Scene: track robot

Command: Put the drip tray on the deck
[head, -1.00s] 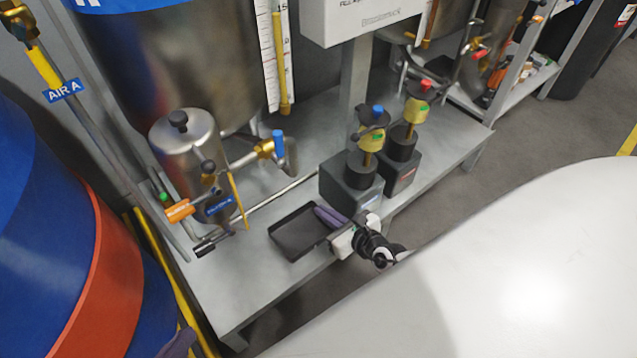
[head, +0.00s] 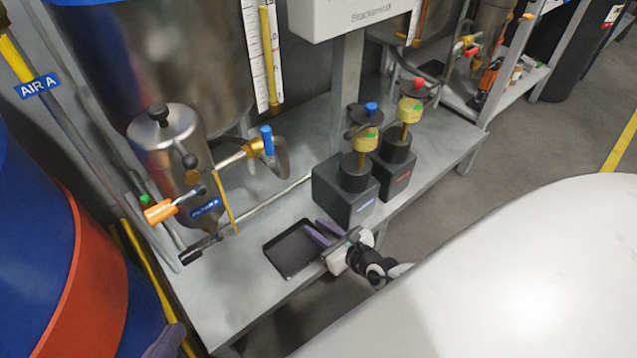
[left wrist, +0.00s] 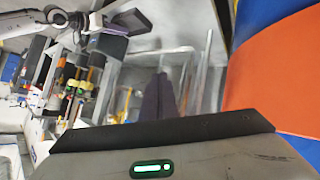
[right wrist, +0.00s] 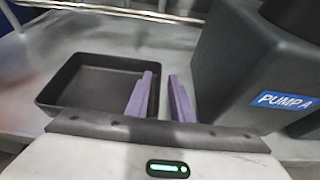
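The drip tray (head: 275,257) is a shallow black rectangular tray lying flat on the grey deck (head: 225,300), near its front edge. It also shows in the right wrist view (right wrist: 90,88) and at the top of the left wrist view (left wrist: 128,22). My right gripper (head: 316,229) is at the tray's right side, its two purple fingers (right wrist: 161,85) spread with a gap. The left finger overlaps the tray's right wall; the other is outside it, towards pump A. My left gripper (left wrist: 160,88) is away at the lower left, fingers together and empty.
The pump A block (head: 340,195) stands close right of my right gripper, with a second pump (head: 395,175) behind it. A steel filter vessel (head: 170,150) with valves and pipe stands left of the tray. A blue and orange drum (head: 60,270) fills the left.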

